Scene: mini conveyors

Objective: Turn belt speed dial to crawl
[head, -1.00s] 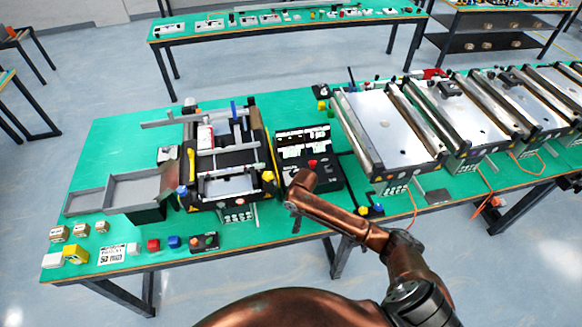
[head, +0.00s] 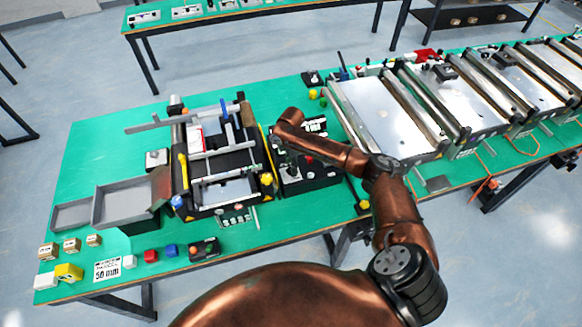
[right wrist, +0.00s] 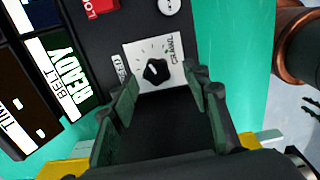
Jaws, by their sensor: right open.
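The belt speed dial (right wrist: 155,71) is a small black knob on a white plate with tick marks. The word CRAWL runs along the plate's right side, and a partly covered label is on its left. The knob's pale mark seems to point up and left, away from CRAWL. My right gripper (right wrist: 164,82) is open, with dark green fingers on either side of the knob's near side; I cannot tell whether they touch it. In the head view, my right arm hangs over the black control box (head: 322,178) and hides the dial. My left gripper is not in view.
A READY display (right wrist: 65,75) and a red button (right wrist: 100,5) are on the same panel. A mini conveyor (head: 222,160) stands left of the box, and larger conveyors (head: 390,115) stand right. Grey trays (head: 130,200) and small blocks lie at the table's left.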

